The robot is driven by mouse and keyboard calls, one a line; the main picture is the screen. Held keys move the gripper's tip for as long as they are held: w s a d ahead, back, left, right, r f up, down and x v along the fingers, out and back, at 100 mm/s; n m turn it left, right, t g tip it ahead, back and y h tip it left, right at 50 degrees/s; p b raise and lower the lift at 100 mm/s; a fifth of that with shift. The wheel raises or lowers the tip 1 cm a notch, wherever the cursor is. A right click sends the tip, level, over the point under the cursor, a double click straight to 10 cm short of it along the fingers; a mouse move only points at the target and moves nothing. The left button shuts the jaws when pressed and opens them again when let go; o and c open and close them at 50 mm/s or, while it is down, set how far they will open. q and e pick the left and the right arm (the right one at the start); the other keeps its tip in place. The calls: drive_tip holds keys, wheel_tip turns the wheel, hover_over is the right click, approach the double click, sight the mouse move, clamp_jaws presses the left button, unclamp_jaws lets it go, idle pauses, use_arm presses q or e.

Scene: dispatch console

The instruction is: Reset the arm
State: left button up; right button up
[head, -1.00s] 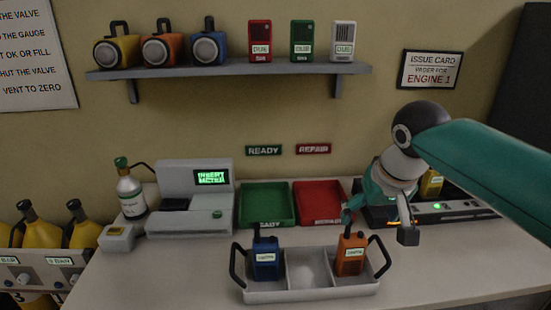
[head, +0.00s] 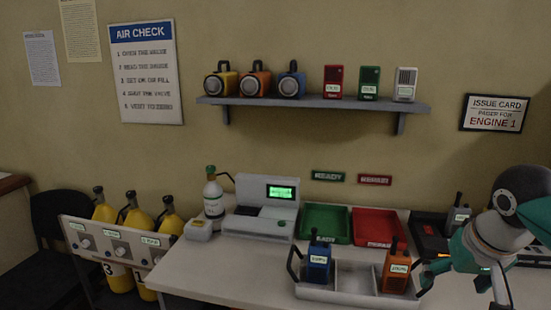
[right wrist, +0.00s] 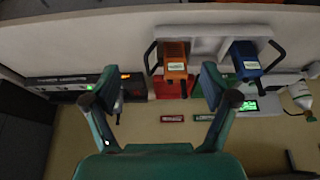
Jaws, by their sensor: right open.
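My right gripper (head: 462,288) is at the lower right of the head view, in front of the charging rack and right of the tray. Its fingers are spread, with nothing between them; the right wrist view also shows the open fingers (right wrist: 160,84). A grey tray (head: 355,298) on the bench holds a blue radio (head: 318,262) in its left compartment and an orange radio (head: 396,271) in its right one. The middle compartment is empty. In the right wrist view the orange radio (right wrist: 175,63) and blue radio (right wrist: 245,60) lie beyond the fingertips. My left gripper is out of view.
A green bin (head: 325,222) and a red bin (head: 377,226) look empty. A tester with a lit screen (head: 280,192) and a small cylinder (head: 214,196) stand left. A grey radio (head: 458,215) stands in the rack (head: 428,240), partly hidden. Yellow cylinders (head: 133,215) stand left of the bench.

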drive_tip(key=s+a+f+g+y, duration=0.1)
drive_tip(key=a+f+g, duration=0.1)
drive_tip(key=f, duration=0.8)
drive_tip(key=s+a+f+n+g, duration=0.1)
drive_tip(key=s+a+f+g, duration=0.15)
drive_tip(key=f, duration=0.65)
drive_tip(key=a+f+g+y, duration=0.1)
drive_tip(key=a+f+g, duration=0.1)
drive_tip(key=f, duration=0.8)
drive_tip(key=s+a+f+y, duration=0.2)
drive_tip(key=s+a+f, duration=0.5)
drive_tip(key=s+f, duration=0.2)
drive_tip(key=s+a+f+y, duration=0.2)
drive_tip(key=s+a+f, duration=0.4)
drive_tip(key=s+f, duration=0.3)
drive_tip(key=shift+w+d+f+t+h+p, duration=0.15)
drive_tip(key=shift+w+t, duration=0.3)
drive_tip(key=shift+w, duration=0.45)
drive_tip(key=shift+w+d+f+t+h+p, duration=0.1)
drive_tip(key=shift+w+f+t, duration=0.3)
drive_tip(key=shift+w, duration=0.45)
drive_tip(key=shift+w+d+f+t+h+p, duration=0.15)
drive_tip(key=shift+w+t, duration=0.35)
drive_tip(key=shift+w, duration=0.4)
